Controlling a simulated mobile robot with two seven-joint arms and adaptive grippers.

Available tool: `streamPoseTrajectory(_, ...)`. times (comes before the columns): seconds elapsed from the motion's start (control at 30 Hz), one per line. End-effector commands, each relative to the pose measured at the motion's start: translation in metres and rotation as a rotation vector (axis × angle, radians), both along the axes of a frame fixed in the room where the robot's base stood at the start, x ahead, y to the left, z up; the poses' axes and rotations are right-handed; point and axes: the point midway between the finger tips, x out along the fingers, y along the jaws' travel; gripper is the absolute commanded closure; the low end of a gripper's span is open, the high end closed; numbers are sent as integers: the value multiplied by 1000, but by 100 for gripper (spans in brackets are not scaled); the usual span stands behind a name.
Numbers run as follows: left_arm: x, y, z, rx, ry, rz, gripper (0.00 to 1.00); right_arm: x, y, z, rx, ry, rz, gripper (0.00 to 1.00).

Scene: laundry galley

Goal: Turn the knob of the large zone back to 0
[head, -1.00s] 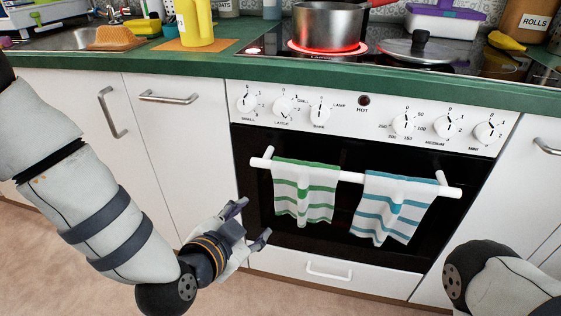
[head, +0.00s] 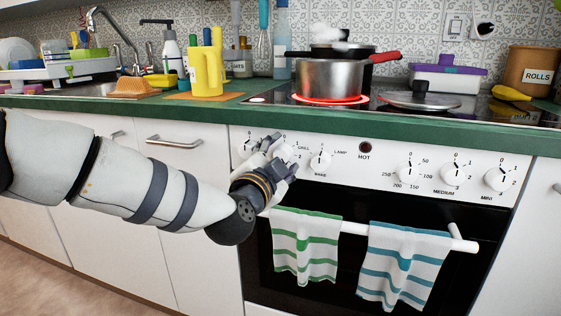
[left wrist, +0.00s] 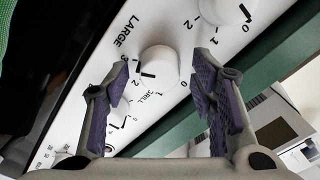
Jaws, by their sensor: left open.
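The large zone's white knob (left wrist: 158,68) sits on the white control panel beside the word LARGE in the left wrist view. Its dark pointer mark lies on the side toward the 2, away from the 0. In the head view the knob (head: 284,152) is partly covered by my left gripper (head: 280,153). The left gripper (left wrist: 161,88) is open, with one purple-padded finger on either side of the knob. Gaps show between the pads and the knob; I cannot tell how near the fingertips are to the panel. My right gripper is out of view.
The small knob (head: 247,148) and the grill knob (head: 320,160) flank the large knob closely. A steel pot (head: 330,80) stands on a glowing red zone (head: 318,99). Striped towels (head: 303,245) hang on the oven rail (head: 352,228) below.

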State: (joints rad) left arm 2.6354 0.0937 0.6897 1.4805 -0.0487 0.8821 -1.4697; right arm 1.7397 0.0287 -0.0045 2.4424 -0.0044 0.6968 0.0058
Motion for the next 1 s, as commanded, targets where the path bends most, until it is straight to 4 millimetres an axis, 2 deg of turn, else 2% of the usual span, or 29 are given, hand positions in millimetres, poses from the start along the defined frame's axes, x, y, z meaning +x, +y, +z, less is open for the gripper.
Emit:
streamPoseTrajectory(0.27, 2, -1, 0, 1, 0, -1, 49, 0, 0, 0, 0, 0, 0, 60)
streamPoseTrajectory(0.4, 2, -1, 0, 1, 0, -1, 81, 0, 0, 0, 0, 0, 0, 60)
streamPoseTrajectory(0.47, 2, -1, 0, 1, 0, -1, 94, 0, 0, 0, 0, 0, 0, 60)
streamPoseTrajectory(0.5, 2, -1, 0, 1, 0, -1, 97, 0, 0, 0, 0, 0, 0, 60)
streamPoseTrajectory(0.8, 2, -1, 1, -13, 3, -1, 97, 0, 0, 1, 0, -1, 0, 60)
streamPoseTrajectory(1.0, 2, -1, 4, -91, 27, -2, 97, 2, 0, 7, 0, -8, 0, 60)
